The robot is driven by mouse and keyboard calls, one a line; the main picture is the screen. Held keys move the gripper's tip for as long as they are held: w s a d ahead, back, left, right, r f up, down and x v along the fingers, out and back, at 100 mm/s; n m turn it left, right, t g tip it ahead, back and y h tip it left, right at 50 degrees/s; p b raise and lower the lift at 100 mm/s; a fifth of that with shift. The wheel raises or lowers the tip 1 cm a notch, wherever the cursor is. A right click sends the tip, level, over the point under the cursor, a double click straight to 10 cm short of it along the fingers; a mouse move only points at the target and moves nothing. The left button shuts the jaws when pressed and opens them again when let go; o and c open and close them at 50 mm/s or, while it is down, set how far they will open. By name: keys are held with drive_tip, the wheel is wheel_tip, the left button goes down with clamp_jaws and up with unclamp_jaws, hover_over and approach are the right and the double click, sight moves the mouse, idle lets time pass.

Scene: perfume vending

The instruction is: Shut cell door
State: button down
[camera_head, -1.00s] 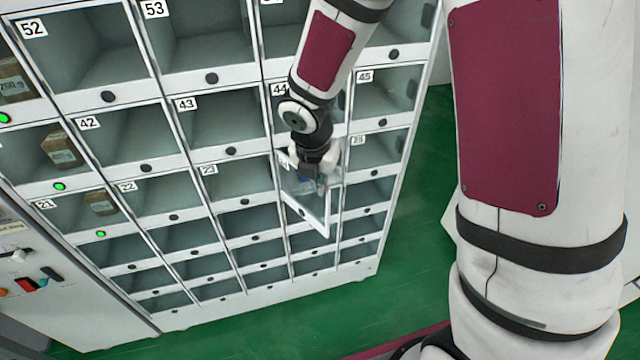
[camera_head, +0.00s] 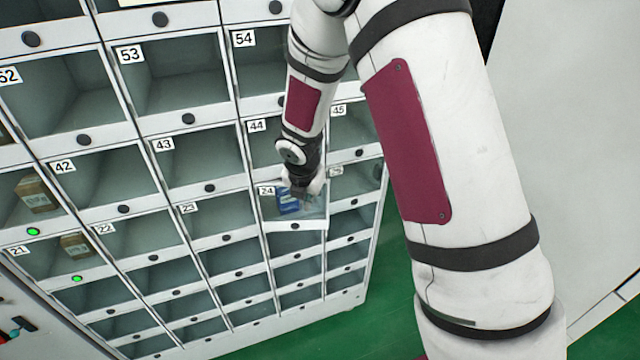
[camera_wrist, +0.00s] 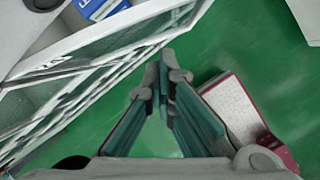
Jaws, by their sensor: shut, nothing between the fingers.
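The door of cell 24 (camera_head: 310,224) is a clear panel with a pale frame. In the head view it lies close to the cabinet front, its lower edge standing a little proud; whether it is fully flush is unclear. A blue box (camera_head: 288,201) sits in cell 24, and a blue patch also shows at the top of the wrist view (camera_wrist: 92,8). My gripper (camera_head: 303,194) is in front of cell 24, partly covering it. In the wrist view its fingers (camera_wrist: 165,78) are together and empty, beside a pale-framed clear panel. Contact with the door cannot be told.
The cabinet (camera_head: 186,119) has rows of numbered cells with round black knobs. Brown boxes sit in two left cells (camera_head: 37,194) (camera_head: 76,246), with green lights lit below. The green floor (camera_head: 385,318) is open to the right of the cabinet.

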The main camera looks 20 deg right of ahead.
sight(315, 207)
wheel_tip(315, 207, down, 7)
drive_tip(key=s+a+g, duration=0.2)
drive_tip(key=shift+w+d+r+n+t+y+b, duration=0.1)
drive_tip(key=shift+w+d+r+n+t+b, duration=0.1)
drive_tip(key=shift+w+d+n, duration=0.45)
drive_tip(key=shift+w+d+r+n+t+y+b, duration=0.2)
drive_tip(key=shift+w+d+n, duration=0.3)
drive_tip(key=shift+w+d, duration=0.35)
drive_tip(key=shift+w+d+r+n+t+b, duration=0.1)
drive_tip(key=shift+w+d+n+b, duration=0.15)
drive_tip(key=shift+w+d+n, duration=0.5)
drive_tip(key=shift+s+d, duration=0.15)
drive_tip(key=shift+s, duration=0.1)
